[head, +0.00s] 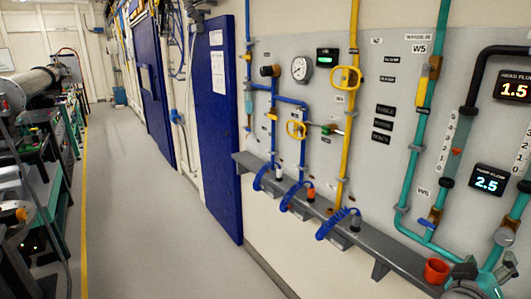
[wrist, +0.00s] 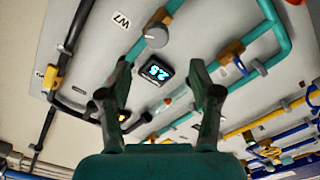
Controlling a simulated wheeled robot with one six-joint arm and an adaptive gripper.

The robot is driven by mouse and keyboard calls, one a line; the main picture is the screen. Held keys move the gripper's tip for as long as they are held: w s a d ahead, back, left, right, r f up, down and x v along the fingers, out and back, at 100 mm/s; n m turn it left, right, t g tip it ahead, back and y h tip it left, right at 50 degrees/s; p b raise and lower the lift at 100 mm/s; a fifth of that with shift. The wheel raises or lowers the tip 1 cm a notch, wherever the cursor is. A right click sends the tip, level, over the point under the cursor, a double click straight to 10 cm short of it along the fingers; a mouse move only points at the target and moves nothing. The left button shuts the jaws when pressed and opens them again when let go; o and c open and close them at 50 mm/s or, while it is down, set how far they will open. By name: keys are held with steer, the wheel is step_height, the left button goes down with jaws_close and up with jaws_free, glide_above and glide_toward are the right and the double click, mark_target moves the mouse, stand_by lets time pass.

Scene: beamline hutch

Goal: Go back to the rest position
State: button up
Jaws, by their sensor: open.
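My gripper (wrist: 160,72) shows in the wrist view with its two dark fingers spread apart. Nothing is between the fingers. Past them is the wall panel with a small dark display (wrist: 157,73) reading 2.5, seen tilted. The gap between the fingers and the panel is hard to judge. In the head view the same display (head: 487,180) is at the right. Dark parts at the lower right corner there may be my arm; the fingers cannot be made out clearly.
A grey shelf (head: 375,247) juts from the panel, with a red cup (head: 436,270) at its right end. Teal pipes (head: 411,150) and a yellow pipe (head: 349,110) run up the panel. A blue door (head: 220,130) stands left of it. The aisle floor (head: 130,200) is clear.

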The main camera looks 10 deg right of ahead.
steer(key=s+a+f+n+t+y, duration=0.3)
steer(key=a+f+n+t+y, duration=0.55)
steer(key=a+f, duration=1.25)
steer(key=s+a+f+m+y, duration=0.2)
steer(key=s+a+f+y, duration=0.3)
steer(key=s+a, duration=0.5)
steer(key=s+a+r+m+y, duration=0.1)
steer(key=s+a+r+y, duration=0.1)
steer(key=s, duration=1.1)
steer(key=shift+a+m+g+y, duration=0.2)
steer(key=shift+m+g+y, duration=0.15)
steer(key=shift+y, duration=0.2)
stand_by(1.6)
